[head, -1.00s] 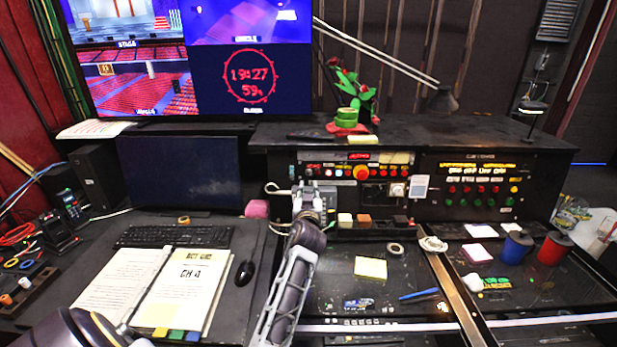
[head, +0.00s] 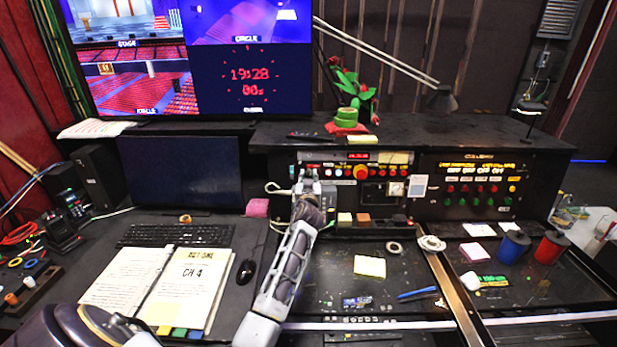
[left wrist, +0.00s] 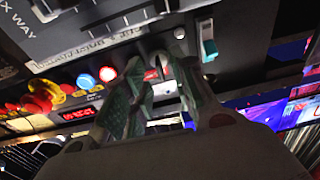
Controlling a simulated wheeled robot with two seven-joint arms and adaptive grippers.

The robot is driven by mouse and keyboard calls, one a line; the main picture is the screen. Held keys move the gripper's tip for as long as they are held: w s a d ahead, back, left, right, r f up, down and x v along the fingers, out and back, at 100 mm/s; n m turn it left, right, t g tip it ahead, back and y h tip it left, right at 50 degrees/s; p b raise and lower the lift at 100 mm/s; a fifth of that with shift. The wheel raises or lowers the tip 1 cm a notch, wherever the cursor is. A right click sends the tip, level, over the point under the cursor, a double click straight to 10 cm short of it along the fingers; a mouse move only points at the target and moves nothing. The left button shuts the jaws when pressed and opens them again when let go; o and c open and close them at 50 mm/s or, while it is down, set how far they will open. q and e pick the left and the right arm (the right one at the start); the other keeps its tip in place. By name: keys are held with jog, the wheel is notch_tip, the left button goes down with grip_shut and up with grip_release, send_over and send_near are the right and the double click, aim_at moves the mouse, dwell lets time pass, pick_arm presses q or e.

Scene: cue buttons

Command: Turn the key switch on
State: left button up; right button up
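My left gripper (head: 308,182) is at the left end of the black control panel (head: 345,190), close to its face. It hides part of the panel there in the head view. In the left wrist view the two fingers of the left gripper (left wrist: 158,70) stand apart, with a small pale metallic piece (left wrist: 164,68) of the panel showing between their tips. This may be the key switch, but it is too small and blurred to be sure or to tell its turn. I cannot see contact. My right gripper is not in view.
A red round button (head: 361,172) and a row of small buttons sit right of the gripper. A teal-handled part (left wrist: 208,42) is close to the fingers in the left wrist view. A second panel (head: 475,185), a keyboard (head: 175,235) and an open binder (head: 190,285) lie around.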

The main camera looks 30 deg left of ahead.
pick_arm(q)
jog(key=shift+w+a, duration=0.25)
jog(key=shift+w, duration=0.2)
jog(key=shift+c, duration=0.2)
grip_shut()
